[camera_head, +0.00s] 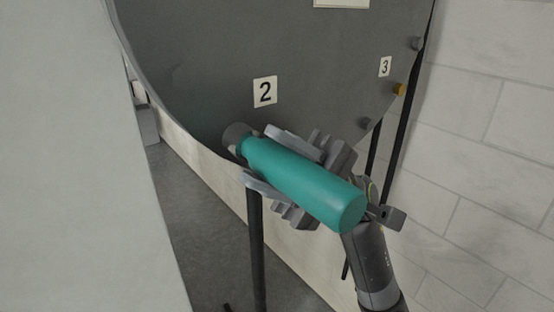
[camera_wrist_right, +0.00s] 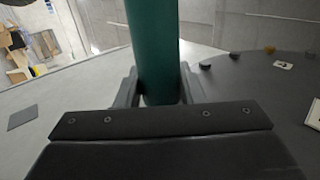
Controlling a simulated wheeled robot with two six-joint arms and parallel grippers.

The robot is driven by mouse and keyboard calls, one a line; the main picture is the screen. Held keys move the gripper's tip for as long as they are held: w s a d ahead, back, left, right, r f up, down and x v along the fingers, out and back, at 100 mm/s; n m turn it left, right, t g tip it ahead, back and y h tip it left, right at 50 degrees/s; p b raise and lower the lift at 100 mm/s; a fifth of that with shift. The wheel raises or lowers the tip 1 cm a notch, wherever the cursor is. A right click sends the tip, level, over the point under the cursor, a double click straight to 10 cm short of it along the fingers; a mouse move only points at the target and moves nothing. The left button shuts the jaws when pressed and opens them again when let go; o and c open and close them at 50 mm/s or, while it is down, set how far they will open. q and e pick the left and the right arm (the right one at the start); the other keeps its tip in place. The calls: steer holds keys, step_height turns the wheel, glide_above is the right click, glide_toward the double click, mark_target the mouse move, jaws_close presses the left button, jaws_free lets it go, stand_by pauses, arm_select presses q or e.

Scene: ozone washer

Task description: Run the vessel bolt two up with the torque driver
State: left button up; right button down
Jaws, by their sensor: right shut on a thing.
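The torque driver (camera_head: 305,185) is a teal cylinder with a grey nose. My right gripper (camera_head: 282,160) is shut around its body, one finger on each side. In the head view the driver's nose (camera_head: 236,138) is at the lower edge of the dark round vessel (camera_head: 220,60), just below the "2" label (camera_head: 265,91). The nose covers the spot where bolt two would be, so I cannot see the bolt or tell whether they touch. In the right wrist view the driver (camera_wrist_right: 153,45) stands between the fingers. My left gripper is not in view.
A "3" label (camera_head: 385,66) sits by an orange-brown bolt (camera_head: 399,89) at the vessel's right edge, with dark knobs (camera_head: 417,43) nearby. Dark legs (camera_head: 256,240) stand below the vessel. A pale panel (camera_head: 70,170) fills the left, and a block wall (camera_head: 490,150) the right.

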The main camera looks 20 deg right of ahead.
mark_target(314, 187)
steer(key=shift+s, duration=0.1)
steer(key=shift+w, duration=0.2)
steer(key=shift+w+a+r+b, duration=0.1)
steer(key=shift+w+b, duration=0.1)
steer(key=shift+b, duration=0.3)
stand_by(2.5)
steer(key=shift+s, duration=0.25)
stand_by(0.5)
steer(key=shift+s+d+b, duration=0.2)
steer(key=shift+s+d, duration=0.15)
steer(key=shift+s, duration=0.5)
steer(key=shift+s+d+b, duration=0.15)
steer(key=shift+s+d, duration=0.15)
steer(key=shift+s, duration=0.5)
steer(key=shift+s+d+b, duration=0.2)
steer(key=shift+s+d, duration=0.15)
steer(key=shift+s, duration=0.5)
